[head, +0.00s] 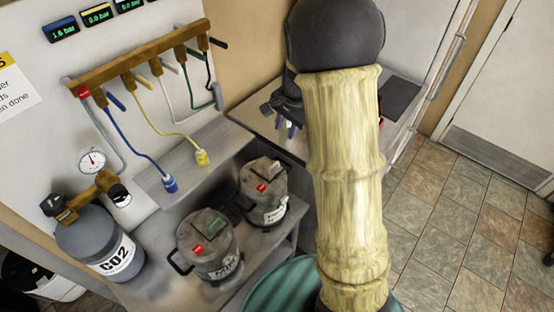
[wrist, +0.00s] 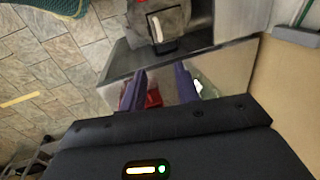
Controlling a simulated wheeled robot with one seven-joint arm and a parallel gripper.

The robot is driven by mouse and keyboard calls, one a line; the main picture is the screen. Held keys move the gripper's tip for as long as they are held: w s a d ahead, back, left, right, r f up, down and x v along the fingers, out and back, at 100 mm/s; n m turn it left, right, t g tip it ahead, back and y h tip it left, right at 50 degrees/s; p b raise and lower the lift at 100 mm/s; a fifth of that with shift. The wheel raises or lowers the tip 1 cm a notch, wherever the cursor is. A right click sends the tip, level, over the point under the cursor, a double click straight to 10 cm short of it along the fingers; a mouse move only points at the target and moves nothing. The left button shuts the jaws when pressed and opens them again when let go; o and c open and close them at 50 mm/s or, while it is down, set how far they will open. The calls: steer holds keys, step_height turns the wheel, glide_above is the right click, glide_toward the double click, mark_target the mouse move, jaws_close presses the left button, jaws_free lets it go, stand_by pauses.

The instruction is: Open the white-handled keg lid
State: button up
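Two grey kegs stand on the low metal shelf in the head view: a nearer keg (head: 210,248) with a dark side handle, and a farther keg (head: 263,188) to its right. Each has a red tag on its lid. The wrist view shows one grey keg (wrist: 172,14) at the top, with a pale-edged loop (wrist: 155,28) on it that may be the white handle; which keg this is I cannot tell. My gripper (wrist: 161,85) has its two purple fingers apart and is clear of the keg. In the head view my gripper (head: 289,122) is partly hidden behind my arm.
A grey CO2 cylinder (head: 98,242) stands left of the kegs. Blue and yellow hoses hang from a wooden manifold (head: 140,58) on the wall. A metal counter (head: 262,122) lies under my gripper. A red item (wrist: 153,97) shows between the fingers. Tiled floor is open at right.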

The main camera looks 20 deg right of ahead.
mark_target(276, 164)
steer(key=shift+f, duration=0.1)
steer(key=w+f, duration=0.1)
steer(key=f, duration=0.4)
steer(key=w+a+f+p, duration=0.1)
steer(key=f, duration=0.5)
steer(key=a+f+p, duration=0.1)
steer(key=f, duration=0.5)
steer(key=shift+w, duration=0.4)
jaws_close()
